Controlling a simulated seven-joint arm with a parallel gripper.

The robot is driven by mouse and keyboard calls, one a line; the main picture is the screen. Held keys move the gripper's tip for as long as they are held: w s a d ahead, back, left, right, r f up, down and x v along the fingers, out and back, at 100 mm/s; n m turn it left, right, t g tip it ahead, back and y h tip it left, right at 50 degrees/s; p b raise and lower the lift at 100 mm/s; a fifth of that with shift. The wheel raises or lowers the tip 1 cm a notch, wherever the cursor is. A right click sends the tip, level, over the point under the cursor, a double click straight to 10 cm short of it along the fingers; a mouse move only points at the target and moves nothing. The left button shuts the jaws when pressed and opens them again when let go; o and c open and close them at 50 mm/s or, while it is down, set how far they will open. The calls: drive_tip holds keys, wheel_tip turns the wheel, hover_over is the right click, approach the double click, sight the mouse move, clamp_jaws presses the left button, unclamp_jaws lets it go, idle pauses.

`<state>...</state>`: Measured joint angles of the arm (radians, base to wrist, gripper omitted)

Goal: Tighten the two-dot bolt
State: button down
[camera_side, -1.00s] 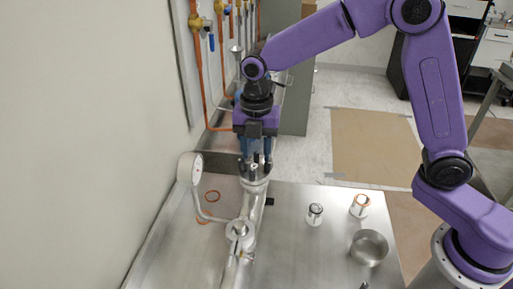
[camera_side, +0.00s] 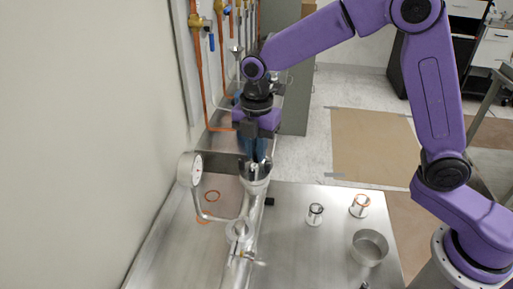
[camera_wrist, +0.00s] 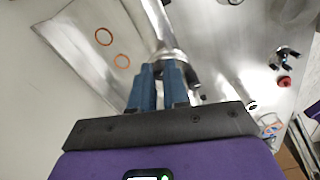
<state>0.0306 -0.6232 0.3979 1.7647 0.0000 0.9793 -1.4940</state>
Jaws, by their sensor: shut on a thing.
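My gripper (camera_side: 256,160) is over the flange end (camera_side: 257,184) of the metal pipe assembly, with its fingers pointing down. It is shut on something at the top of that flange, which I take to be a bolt. The bolt and any dots on it are hidden by the fingers. In the wrist view my gripper (camera_wrist: 162,90) has its two blue fingers close together against the flange (camera_wrist: 170,55).
A round gauge (camera_side: 189,169) stands left of the pipe. Two small fittings (camera_side: 315,213) (camera_side: 360,206) and a metal bowl (camera_side: 369,248) stand on the right. Copper pipes (camera_side: 203,80) run along the left wall.

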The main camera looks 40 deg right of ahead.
drive_tip(key=c, duration=1.1)
unclamp_jaws()
wheel_tip(320, 180, up, 18)
drive_tip(key=shift+f, duration=0.25)
drive_tip(key=shift+c, duration=1.3)
drive_tip(key=shift+s+a+f, duration=0.1)
drive_tip(key=shift+s+a, duration=0.05)
drive_tip(key=shift+a, duration=0.15)
drive_tip(key=shift+c, duration=0.2)
drive_tip(key=t+h, duration=0.2)
drive_tip(key=h, duration=0.2)
approach(255, 154)
drive_tip(key=x, duration=0.9)
drive_tip(key=shift+d, duration=0.15)
